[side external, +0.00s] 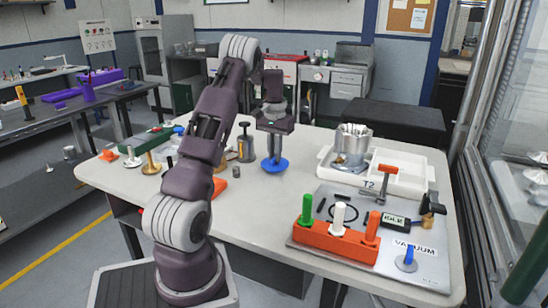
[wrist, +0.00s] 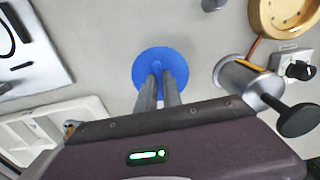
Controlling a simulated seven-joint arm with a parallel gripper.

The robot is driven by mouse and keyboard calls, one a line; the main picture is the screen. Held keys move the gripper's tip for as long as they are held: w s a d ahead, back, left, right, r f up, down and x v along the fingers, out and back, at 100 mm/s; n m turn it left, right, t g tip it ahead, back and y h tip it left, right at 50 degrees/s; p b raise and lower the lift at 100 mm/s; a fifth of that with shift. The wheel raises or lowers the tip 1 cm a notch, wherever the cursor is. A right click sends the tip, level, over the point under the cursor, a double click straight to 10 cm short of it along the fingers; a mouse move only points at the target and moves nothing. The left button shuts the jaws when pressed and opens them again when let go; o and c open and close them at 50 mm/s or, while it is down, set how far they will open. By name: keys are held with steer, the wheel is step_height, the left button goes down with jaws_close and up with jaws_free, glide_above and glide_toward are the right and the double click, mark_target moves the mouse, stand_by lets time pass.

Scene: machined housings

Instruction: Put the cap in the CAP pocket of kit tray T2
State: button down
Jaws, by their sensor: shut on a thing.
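The cap, a blue round disc (side external: 275,169), is under my gripper (side external: 275,152) near the middle of the white table. In the wrist view the cap (wrist: 160,58) lies between and beyond my two grey fingers (wrist: 160,88), which are close together on it. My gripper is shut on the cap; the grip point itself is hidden. I cannot tell whether the cap touches the table. Kit tray T2 (side external: 418,190), white with several pockets, stands to the right of my gripper, apart from it. It also shows at the lower left of the wrist view (wrist: 92,108). Pocket labels are unreadable.
A silver finned housing (side external: 353,140) stands in the tray's left part. A grey panel (side external: 325,255) with an orange block (side external: 335,241) of upright handles lies in front. A grey cylinder with a black plunger (side external: 246,148) stands close left of my gripper. A small grey cylinder (side external: 237,172) stands nearby.

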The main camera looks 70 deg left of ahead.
steer(key=shift+f, duration=0.5)
steer(key=shift+f, duration=0.15)
steer(key=c, duration=1.5)
jaws_free()
